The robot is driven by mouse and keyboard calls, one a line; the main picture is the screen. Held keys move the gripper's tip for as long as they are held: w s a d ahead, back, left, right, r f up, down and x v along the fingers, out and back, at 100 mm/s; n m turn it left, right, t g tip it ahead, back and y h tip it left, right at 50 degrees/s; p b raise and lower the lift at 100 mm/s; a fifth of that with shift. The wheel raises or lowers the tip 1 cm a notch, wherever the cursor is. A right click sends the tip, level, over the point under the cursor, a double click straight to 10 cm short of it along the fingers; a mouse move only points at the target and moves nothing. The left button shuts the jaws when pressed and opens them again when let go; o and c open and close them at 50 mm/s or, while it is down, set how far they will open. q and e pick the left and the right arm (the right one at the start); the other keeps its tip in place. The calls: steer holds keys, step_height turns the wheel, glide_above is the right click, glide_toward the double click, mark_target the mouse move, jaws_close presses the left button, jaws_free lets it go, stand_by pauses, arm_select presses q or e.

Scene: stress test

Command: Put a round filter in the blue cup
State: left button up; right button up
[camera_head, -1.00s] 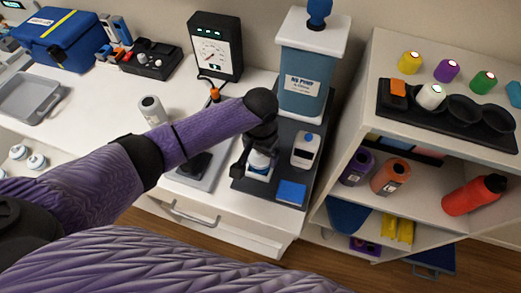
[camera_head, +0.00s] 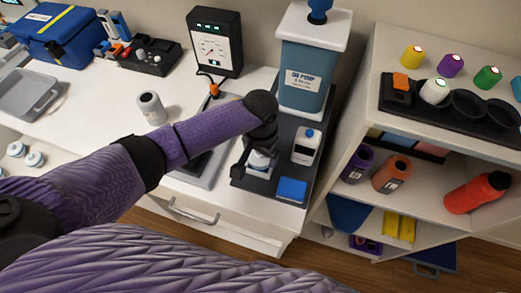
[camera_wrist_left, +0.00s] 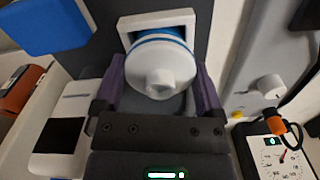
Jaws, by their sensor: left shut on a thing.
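My left gripper (camera_head: 257,150) reaches over the dark base plate below the blue tank. In the left wrist view, its purple fingers (camera_wrist_left: 160,80) are on either side of a round white piece with a blue band (camera_wrist_left: 162,66), and they are shut on it. This piece has a raised white nub and sits in or just over a square white holder (camera_wrist_left: 130,24); I cannot tell which. It looks like a round filter. I cannot clearly make out a blue cup. My right gripper is not in view.
A blue tank (camera_head: 303,85) stands behind the gripper. A white device (camera_head: 306,146) and a blue block (camera_head: 292,189) sit right of it. A shelf (camera_head: 365,60) with bottles is at right.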

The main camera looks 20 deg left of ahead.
arm_select(q)
steer(key=shift+f, duration=0.45)
steer(key=o, duration=0.9)
step_height(320, 180, up, 10)
steer(key=p, duration=0.3)
